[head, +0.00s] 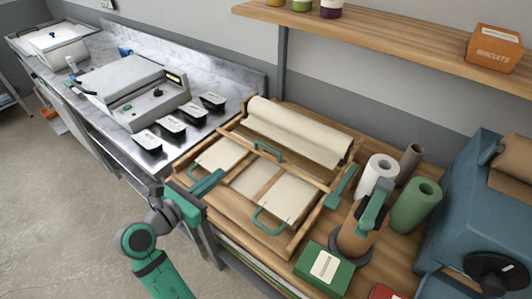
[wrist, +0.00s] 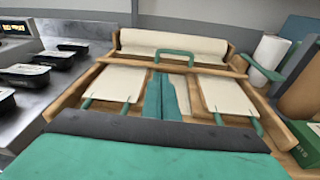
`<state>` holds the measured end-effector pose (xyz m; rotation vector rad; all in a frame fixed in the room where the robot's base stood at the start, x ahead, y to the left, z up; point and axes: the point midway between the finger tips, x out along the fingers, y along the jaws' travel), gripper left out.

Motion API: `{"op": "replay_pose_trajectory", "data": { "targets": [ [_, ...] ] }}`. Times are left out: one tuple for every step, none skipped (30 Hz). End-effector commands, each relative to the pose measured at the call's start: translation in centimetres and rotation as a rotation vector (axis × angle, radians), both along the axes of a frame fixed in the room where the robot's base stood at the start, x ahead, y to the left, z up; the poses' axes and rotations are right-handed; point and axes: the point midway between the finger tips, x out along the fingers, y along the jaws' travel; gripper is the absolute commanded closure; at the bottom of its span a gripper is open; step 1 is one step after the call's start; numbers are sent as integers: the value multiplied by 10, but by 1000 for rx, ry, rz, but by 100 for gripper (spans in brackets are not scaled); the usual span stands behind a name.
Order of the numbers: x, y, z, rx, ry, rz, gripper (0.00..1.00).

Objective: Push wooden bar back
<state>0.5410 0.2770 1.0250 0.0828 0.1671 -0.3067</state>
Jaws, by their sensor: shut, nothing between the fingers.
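A wooden bar (head: 297,170) with a green handle (head: 267,150) spans the wooden paper frame (head: 296,240), in front of the cream paper roll (head: 297,130). In the wrist view the bar (wrist: 215,70) crosses the upper middle, its handle (wrist: 174,52) standing above it. My gripper (head: 220,173) is shut and empty over the left front part of the frame. In the wrist view its green fingers (wrist: 165,82) point toward the bar and appear short of it. They hide part of the middle of the frame.
Cream sheets (head: 290,197) lie in the frame, with a green handle (head: 262,222) at the front. A green box (head: 324,268), a white roll (head: 378,175) and a green roll (head: 415,205) stand right. Black trays (head: 172,127) sit on the metal counter left. A shelf (head: 400,45) hangs above.

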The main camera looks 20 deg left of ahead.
Motion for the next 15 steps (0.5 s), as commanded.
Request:
{"op": "replay_pose_trajectory", "data": {
  "targets": [
    [3, -13, 7, -12, 11, -15, 100],
    [4, -18, 10, -21, 17, -21, 100],
    [5, -25, 13, -31, 24, -28, 100],
    [6, -28, 14, -37, 30, -32, 100],
    [7, -31, 15, -41, 32, -34, 100],
    [8, -33, 15, -46, 36, -36, 100],
    [10, -34, 15, -47, 37, -37, 100],
    [12, -35, 15, -48, 38, -36, 100],
    [16, -37, 14, -49, 38, -36, 100],
    [20, -38, 13, -48, 38, -37, 100],
    [23, -40, 12, -48, 38, -37, 100],
    [29, -42, 11, -48, 38, -37, 100],
    [34, -43, 10, -48, 38, -37, 100],
    [39, -45, 8, -48, 39, -37, 100],
    [46, -47, 7, -48, 38, -36, 100]
  ]
}}
